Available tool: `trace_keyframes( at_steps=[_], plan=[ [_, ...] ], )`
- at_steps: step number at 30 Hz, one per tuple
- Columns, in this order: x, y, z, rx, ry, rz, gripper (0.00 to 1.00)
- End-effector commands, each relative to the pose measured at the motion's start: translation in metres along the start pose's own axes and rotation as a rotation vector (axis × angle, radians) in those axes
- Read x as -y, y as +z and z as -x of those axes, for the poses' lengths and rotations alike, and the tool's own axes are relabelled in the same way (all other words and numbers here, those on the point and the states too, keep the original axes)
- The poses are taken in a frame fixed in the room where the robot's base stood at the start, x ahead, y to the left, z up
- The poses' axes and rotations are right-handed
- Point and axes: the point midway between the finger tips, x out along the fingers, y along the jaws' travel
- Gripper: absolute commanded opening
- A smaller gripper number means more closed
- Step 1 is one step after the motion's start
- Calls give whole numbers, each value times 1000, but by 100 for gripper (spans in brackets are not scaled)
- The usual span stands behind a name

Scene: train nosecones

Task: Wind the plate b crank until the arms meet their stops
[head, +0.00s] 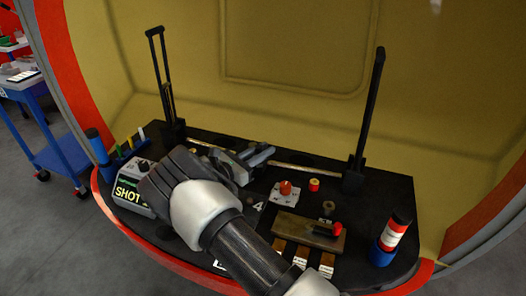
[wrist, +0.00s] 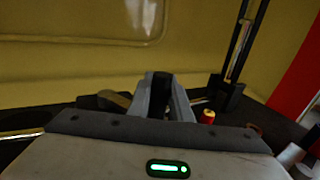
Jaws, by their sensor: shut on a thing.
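My gripper (head: 240,163) reaches over the middle of the black deck. In the wrist view its two grey fingers (wrist: 162,98) are shut on a dark upright piece (wrist: 161,86), which looks like the crank's handle. The rest of the crank and its plate are hidden behind my gripper and wrist, and I cannot read a plate letter. A tall black arm (head: 160,75) stands nearly upright at the deck's back left. A second arm (head: 369,105) stands at the back right, leaning slightly; it also shows in the wrist view (wrist: 244,40). Their stops cannot be made out.
A box lettered SHOT (head: 128,190) stands left of my wrist. A red knob (head: 286,187) on a white plate and a brown block (head: 310,232) with a red handle lie to the right. A banded cylinder (head: 396,232) stands at the right edge. The yellow shell wall (head: 300,110) encloses the back.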

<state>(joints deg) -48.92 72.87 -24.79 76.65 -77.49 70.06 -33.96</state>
Motion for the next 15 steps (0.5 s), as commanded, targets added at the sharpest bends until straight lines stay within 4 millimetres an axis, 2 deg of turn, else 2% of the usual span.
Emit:
trace_keyframes(
  at_steps=[1, 5, 6, 8, 15],
  plan=[
    [12, -9, 2, -7, -26, 14, 0],
    [12, -9, 2, -7, -26, 14, 0],
    [12, -9, 2, -6, -27, 14, 25],
    [12, -9, 2, -7, -26, 13, 35],
    [10, -6, 1, -5, -23, 9, 37]
  ],
)
